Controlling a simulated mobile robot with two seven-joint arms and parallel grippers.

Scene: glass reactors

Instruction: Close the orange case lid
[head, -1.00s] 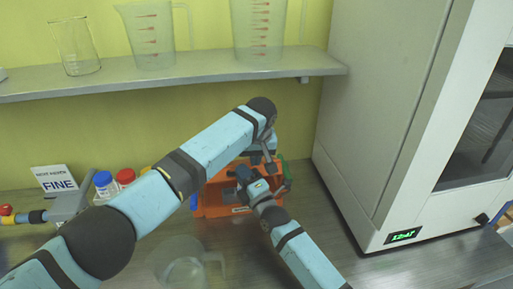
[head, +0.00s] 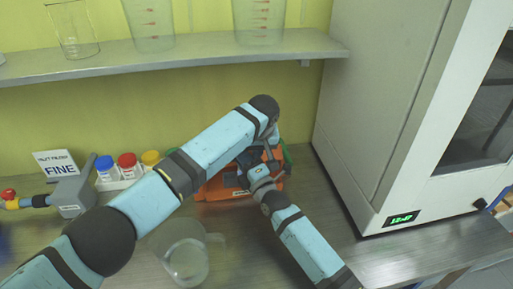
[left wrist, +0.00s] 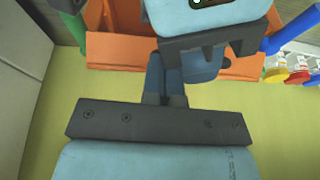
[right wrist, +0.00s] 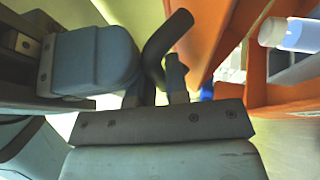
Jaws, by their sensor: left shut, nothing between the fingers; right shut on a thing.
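The orange case (head: 222,190) stands on the bench against the yellow wall, largely hidden behind my arms. Its orange panels also show in the left wrist view (left wrist: 113,48) and in the right wrist view (right wrist: 215,35). My right gripper (head: 250,160) is over the case, shut on a dark curved bar (right wrist: 165,48) that looks like a handle. My left gripper (head: 270,145) is beside and just behind it, shut and empty, its fingers (left wrist: 166,78) close to my right gripper. How far the lid is tilted cannot be told.
A clear jug (head: 185,255) stands in front of the case. A rack of capped bottles (head: 118,180) and a grey device (head: 75,195) are to the left. A large white cabinet (head: 365,110) bounds the right. A shelf with glassware (head: 170,60) runs above.

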